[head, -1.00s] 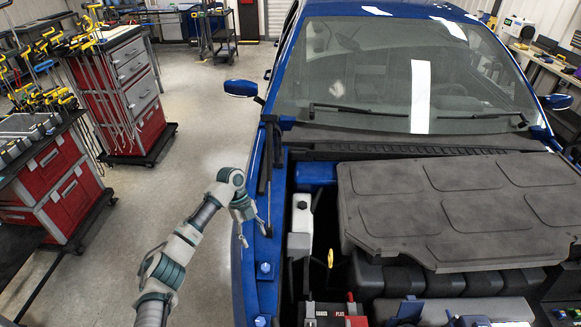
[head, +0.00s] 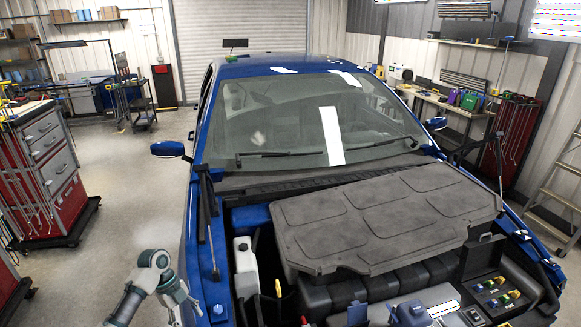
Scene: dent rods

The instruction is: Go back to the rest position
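My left gripper (head: 187,312) is at the lower left of the head view, beside the front left edge of the blue car (head: 190,235). Its two fingertips are apart with nothing visible between them, and they point down toward the picture's bottom edge. The gripper appears empty. Whether it touches the fender cannot be told. My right gripper and arm are not in view.
The car's engine bay is exposed, with a grey engine cover (head: 390,215) and a white reservoir (head: 246,268). A red tool cabinet (head: 65,205) stands at left. Clear floor (head: 125,185) lies between cabinet and car. A ladder (head: 560,195) and workbench (head: 455,110) are at right.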

